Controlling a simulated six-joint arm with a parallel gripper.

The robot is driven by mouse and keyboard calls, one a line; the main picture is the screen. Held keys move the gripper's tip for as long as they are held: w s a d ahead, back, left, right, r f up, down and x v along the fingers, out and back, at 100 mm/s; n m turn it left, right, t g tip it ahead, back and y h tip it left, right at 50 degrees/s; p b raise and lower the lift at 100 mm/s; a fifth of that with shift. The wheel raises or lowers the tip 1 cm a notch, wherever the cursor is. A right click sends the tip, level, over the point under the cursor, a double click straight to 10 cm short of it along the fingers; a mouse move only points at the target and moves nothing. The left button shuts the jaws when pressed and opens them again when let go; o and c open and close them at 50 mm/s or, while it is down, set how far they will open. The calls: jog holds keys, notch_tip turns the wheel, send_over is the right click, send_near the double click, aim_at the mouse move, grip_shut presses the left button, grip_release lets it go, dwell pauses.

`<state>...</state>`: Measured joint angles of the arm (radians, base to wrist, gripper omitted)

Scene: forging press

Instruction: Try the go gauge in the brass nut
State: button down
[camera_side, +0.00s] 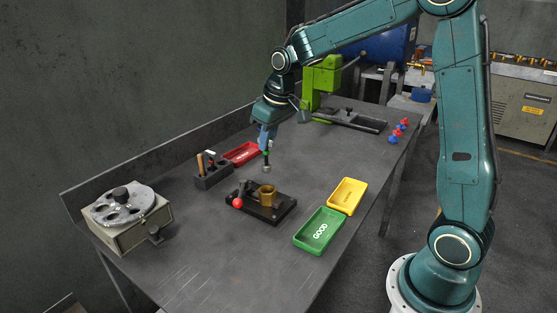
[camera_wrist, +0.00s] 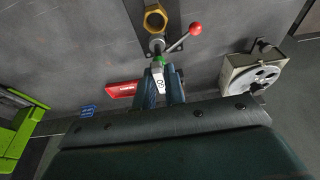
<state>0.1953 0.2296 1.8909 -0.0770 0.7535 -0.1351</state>
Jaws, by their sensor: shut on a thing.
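My gripper (camera_side: 267,130) is shut on the go gauge (camera_side: 266,167), which has a green band and a round steel end pointing down. In the wrist view the gauge (camera_wrist: 158,66) shows between my fingers (camera_wrist: 161,88) with a white "GO" label. The brass nut (camera_side: 268,196) sits in a dark clamp fixture (camera_side: 284,213) with a red-ball lever (camera_side: 238,203). The gauge's end is above the table and apart from the nut, behind it in the side view. In the wrist view the nut (camera_wrist: 155,17) lies beyond the gauge's tip, its hole open.
A dark rack (camera_side: 214,180) with handled tools and a red tray (camera_side: 241,153) stand behind the fixture. Green "GOOD" (camera_side: 309,244) and yellow (camera_side: 358,186) trays lie to the right. A dial device (camera_side: 125,215) stands left. A green press (camera_side: 320,80) is at the back.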

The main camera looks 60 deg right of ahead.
aim_at(268, 165)
jog(key=shift+f, duration=0.2)
jog(key=shift+f, duration=2.3)
jog(key=shift+f, duration=1.6)
dwell(0.7)
jog(key=shift+r, duration=1.85)
dwell(0.8)
jog(key=shift+r, duration=1.85)
